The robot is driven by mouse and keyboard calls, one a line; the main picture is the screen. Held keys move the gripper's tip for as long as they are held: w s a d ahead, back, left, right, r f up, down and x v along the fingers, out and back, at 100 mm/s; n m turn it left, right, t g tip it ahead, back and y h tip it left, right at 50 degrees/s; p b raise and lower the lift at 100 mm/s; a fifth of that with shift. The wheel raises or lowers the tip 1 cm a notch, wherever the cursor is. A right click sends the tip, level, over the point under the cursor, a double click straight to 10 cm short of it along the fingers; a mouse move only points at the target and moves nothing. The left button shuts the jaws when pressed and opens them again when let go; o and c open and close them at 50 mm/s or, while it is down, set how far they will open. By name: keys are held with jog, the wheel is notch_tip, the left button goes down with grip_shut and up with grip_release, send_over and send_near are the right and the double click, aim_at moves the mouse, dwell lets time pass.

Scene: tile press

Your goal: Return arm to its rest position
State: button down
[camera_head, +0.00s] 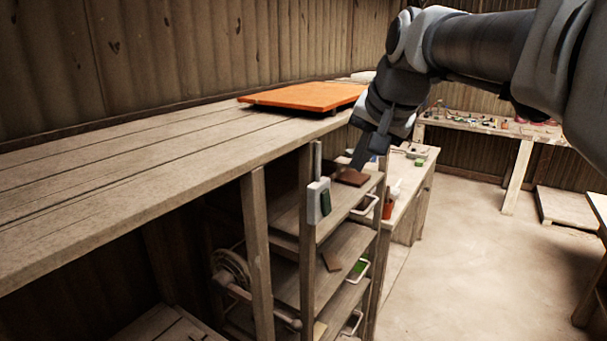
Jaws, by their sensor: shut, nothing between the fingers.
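My gripper (362,160) is at the end of my arm, which reaches in from the upper right. It points down and to the left over the top shelf of the wooden rack (308,222). It looks shut and holds nothing. A brown tile (351,178) lies on that shelf just below the fingertips. I cannot tell whether the fingers touch it. The fingertips are partly hard to make out against the shelf.
A long wooden bench (120,165) with an orange board (305,96) on it runs along the left wall. A small box (318,200) is on the rack's front post. A cluttered table (490,126) stands at the back. The floor (465,240) at right is clear.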

jog(key=shift+s+r, duration=0.3)
jog(key=shift+r, duration=0.3)
jog(key=s+f+n, duration=0.2)
jog(key=s+f, duration=0.6)
jog(key=s, duration=0.3)
jog(key=s+d+f+n+g+h, duration=0.1)
jog(key=s+f+n, duration=0.2)
jog(key=s+f, duration=0.6)
jog(key=shift+s+n, duration=0.3)
jog(key=shift+s, duration=0.75)
